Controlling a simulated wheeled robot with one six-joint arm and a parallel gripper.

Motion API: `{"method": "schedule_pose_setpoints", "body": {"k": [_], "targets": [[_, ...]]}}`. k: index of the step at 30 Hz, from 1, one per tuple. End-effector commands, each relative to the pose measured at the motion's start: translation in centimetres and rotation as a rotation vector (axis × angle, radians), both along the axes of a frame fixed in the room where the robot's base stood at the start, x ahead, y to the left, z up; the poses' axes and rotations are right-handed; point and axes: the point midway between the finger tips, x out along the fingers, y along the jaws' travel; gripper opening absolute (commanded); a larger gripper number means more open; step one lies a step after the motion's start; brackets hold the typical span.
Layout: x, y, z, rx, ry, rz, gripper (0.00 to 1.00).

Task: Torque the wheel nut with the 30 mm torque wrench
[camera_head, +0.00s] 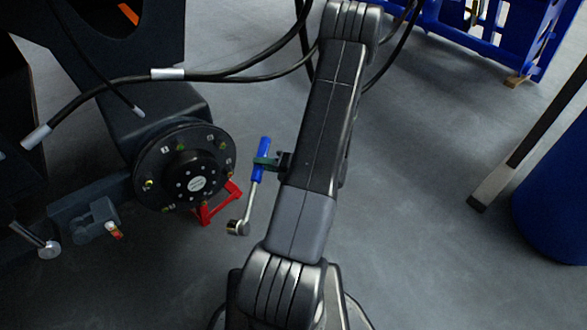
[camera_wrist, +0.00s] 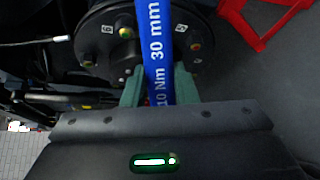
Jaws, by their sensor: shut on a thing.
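The torque wrench (camera_head: 248,200) has a blue handle, a silver shaft and a round socket head at its lower end. My gripper (camera_head: 268,163) is shut on the blue handle and holds the wrench in the air, tilted, socket end down. In the wrist view the blue handle (camera_wrist: 156,45) reads "30 mm" and "10 Nm" between the green fingers of my gripper (camera_wrist: 160,90). The wheel hub (camera_head: 185,165) is a dark round flange with several nuts, left of the wrench. A wheel nut (camera_wrist: 126,32) shows left of the handle in the wrist view. The socket is apart from the hub.
A red stand (camera_head: 217,205) is on the floor beneath the hub. Black hoses (camera_head: 110,90) cross above the hub. A blue rack (camera_head: 490,40) stands at the back right and a blue barrel (camera_head: 556,205) at the right. The grey floor between is clear.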

Motion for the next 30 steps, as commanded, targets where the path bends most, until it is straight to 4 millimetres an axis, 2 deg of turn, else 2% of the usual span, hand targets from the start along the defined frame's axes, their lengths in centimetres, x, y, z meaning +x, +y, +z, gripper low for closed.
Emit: {"method": "schedule_pose_setpoints", "body": {"k": [1, 3, 9, 13, 18, 30], "targets": [[0.7, -0.9, -1.7, 0.039, -0.014, -0.093, 0.00], [1.9, -2.1, -2.4, 0.083, -0.044, -0.213, 0.00], [4.6, -6.1, -4.0, 0.169, -0.137, -0.491, 0.00], [5.4, -8.0, -4.4, 0.192, -0.174, -0.586, 0.00], [5.8, -8.9, -4.4, 0.203, -0.192, -0.630, 0.00], [5.9, -9.2, -4.1, 0.201, -0.192, -0.629, 0.00]]}}
